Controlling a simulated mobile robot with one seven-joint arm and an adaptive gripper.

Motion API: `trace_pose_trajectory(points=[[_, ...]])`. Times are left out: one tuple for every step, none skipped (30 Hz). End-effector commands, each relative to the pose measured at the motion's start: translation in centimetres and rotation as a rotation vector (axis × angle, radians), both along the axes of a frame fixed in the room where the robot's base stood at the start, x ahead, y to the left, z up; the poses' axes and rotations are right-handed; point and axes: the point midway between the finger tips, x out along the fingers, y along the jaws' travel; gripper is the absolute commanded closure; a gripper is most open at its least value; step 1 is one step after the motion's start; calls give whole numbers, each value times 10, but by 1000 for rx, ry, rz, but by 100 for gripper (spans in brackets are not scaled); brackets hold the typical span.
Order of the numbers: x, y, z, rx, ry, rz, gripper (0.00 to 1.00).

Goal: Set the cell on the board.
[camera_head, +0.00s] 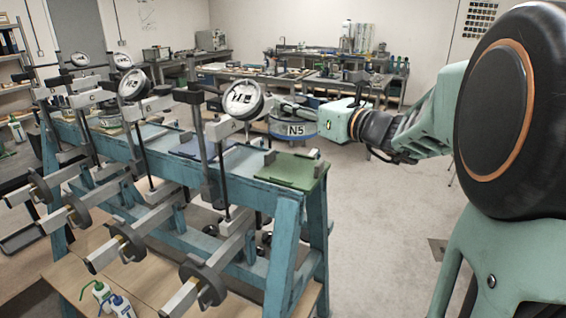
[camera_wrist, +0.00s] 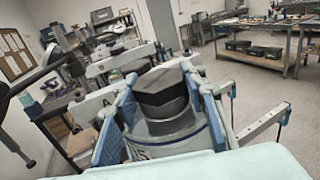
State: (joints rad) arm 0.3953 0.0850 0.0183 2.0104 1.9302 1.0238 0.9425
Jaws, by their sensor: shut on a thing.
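The cell (camera_head: 296,129) is a round grey body with a blue band and a pale label reading N5. My gripper (camera_head: 290,110) is shut on it and holds it in the air beside the right end of the blue frame. In the wrist view the cell (camera_wrist: 168,110) sits between the two blue-padded fingers of my gripper (camera_wrist: 160,82), its dark top facing up. A green board (camera_head: 290,170) lies flat on the frame's right end, below the cell and apart from it. Part of the cell is hidden by the fingers.
The blue lever frame (camera_head: 285,250) carries several upright posts, weighted levers and round dials; the nearest dial (camera_head: 243,100) is just left of the cell. A dark blue board (camera_head: 203,148) lies left of the green one.

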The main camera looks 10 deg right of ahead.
Motion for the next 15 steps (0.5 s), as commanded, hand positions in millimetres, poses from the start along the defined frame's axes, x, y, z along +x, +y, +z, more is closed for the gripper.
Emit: trace_pose_trajectory(points=[[0,0,0,2,-5,0,100],[0,0,-3,2,-3,0,100],[0,0,-9,3,-2,0,100],[0,0,-14,3,-1,1,100],[0,0,-19,4,0,1,100],[0,0,-26,4,-1,0,100],[0,0,-32,4,0,1,100],[0,0,-37,4,0,1,100],[0,0,-42,4,-1,0,100],[0,0,-46,4,-2,0,100],[0,0,-50,4,-2,0,100],[0,0,-54,3,-3,1,100],[0,0,-56,3,-4,1,100],[0,0,-57,3,-4,1,100],[0,0,-59,3,-5,1,100]])
